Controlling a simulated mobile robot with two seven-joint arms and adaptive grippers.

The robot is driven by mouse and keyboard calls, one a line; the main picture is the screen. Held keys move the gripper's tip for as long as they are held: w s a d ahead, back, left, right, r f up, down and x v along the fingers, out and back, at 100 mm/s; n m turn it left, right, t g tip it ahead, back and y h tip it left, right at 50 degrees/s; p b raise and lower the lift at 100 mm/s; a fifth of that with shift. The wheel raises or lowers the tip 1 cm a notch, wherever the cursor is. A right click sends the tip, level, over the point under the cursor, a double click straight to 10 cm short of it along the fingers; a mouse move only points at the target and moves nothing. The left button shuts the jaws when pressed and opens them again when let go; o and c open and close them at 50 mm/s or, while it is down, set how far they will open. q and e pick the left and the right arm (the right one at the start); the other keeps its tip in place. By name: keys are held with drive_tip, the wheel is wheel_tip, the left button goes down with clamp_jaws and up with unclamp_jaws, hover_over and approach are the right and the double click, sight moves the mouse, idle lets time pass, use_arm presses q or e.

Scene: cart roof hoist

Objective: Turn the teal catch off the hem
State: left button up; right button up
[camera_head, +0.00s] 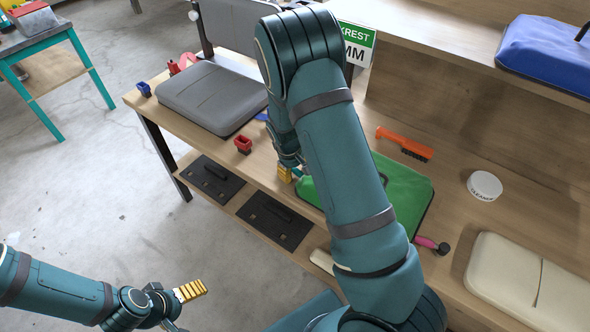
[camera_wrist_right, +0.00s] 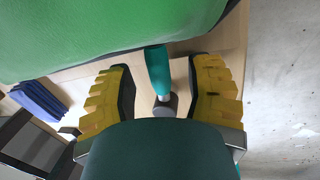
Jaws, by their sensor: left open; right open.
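The teal catch (camera_wrist_right: 158,70) shows in the right wrist view as a short teal lever on a grey pivot. Its far end reaches the dark hem of the green cover (camera_wrist_right: 100,35); I cannot tell how far it overlaps the hem. My right gripper (camera_wrist_right: 162,95) is open, with one yellow finger on each side of the catch, apart from it. In the head view the right gripper (camera_head: 287,174) is at the front left corner of the green cover (camera_head: 410,195), partly hidden by my arm. My left gripper (camera_head: 190,291) is open and empty above the floor.
The bench holds a grey cushion (camera_head: 212,97), a red clip (camera_head: 243,144), an orange brush (camera_head: 404,143), a white round tub (camera_head: 485,185), a pink-handled tool (camera_head: 432,245) and a cream cushion (camera_head: 530,283). A blue cover (camera_head: 548,52) lies on the upper shelf. Black panels (camera_head: 274,218) lie below.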

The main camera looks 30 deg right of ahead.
sight(278, 180)
drive_tip(key=shift+f, duration=0.1)
clamp_jaws()
